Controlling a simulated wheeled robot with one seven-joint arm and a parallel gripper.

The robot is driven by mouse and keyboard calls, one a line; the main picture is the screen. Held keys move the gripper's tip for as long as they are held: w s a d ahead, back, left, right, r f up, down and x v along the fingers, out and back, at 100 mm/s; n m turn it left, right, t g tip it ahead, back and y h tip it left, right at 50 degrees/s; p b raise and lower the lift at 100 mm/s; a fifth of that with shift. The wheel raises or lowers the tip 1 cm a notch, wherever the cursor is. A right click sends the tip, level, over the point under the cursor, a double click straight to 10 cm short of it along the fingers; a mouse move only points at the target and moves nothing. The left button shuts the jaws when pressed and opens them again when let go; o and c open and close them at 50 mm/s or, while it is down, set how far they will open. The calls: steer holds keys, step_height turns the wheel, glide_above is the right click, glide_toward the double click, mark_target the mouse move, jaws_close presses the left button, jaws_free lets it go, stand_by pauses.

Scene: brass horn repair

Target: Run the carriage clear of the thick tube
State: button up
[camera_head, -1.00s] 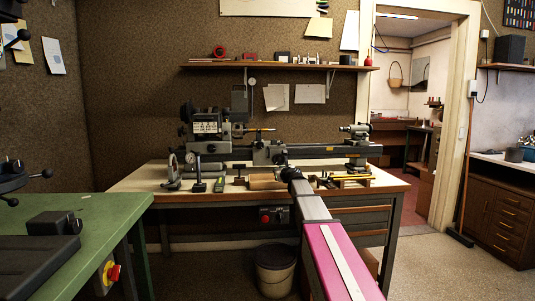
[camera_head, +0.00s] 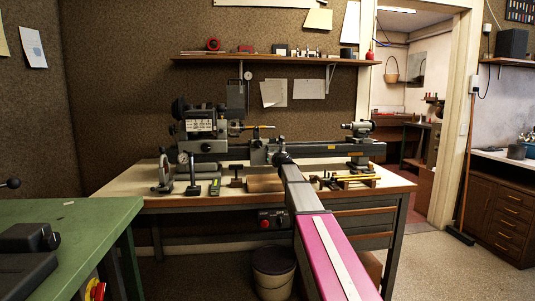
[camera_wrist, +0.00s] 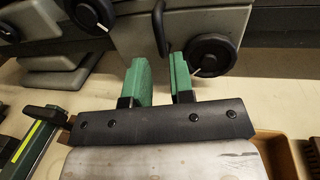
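The lathe carriage (camera_head: 259,153) sits on the bed of the lathe on the far bench, between headstock and tailstock. A thin brass-coloured piece (camera_head: 262,127), possibly the thick tube, points right from the chuck side above the carriage; I cannot tell if they touch. In the wrist view, the grey carriage front (camera_wrist: 135,35) carries a black handwheel (camera_wrist: 210,55) and a dark lever (camera_wrist: 159,30). My gripper (camera_wrist: 161,60) has two green fingers standing apart, with nothing seen between them. Its fingertips are just left of the handwheel and below the lever. My arm hides part of the carriage in the head view.
The headstock (camera_head: 200,122) is at the left and the tailstock (camera_head: 360,135) at the right. A green table (camera_head: 80,222) stands at near left. A bin (camera_head: 273,275) is below the bench.

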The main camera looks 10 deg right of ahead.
steer(key=w, duration=0.3)
steer(key=w+a, duration=0.1)
steer(key=w, duration=0.3)
steer(key=shift+a, duration=0.15)
jaws_close()
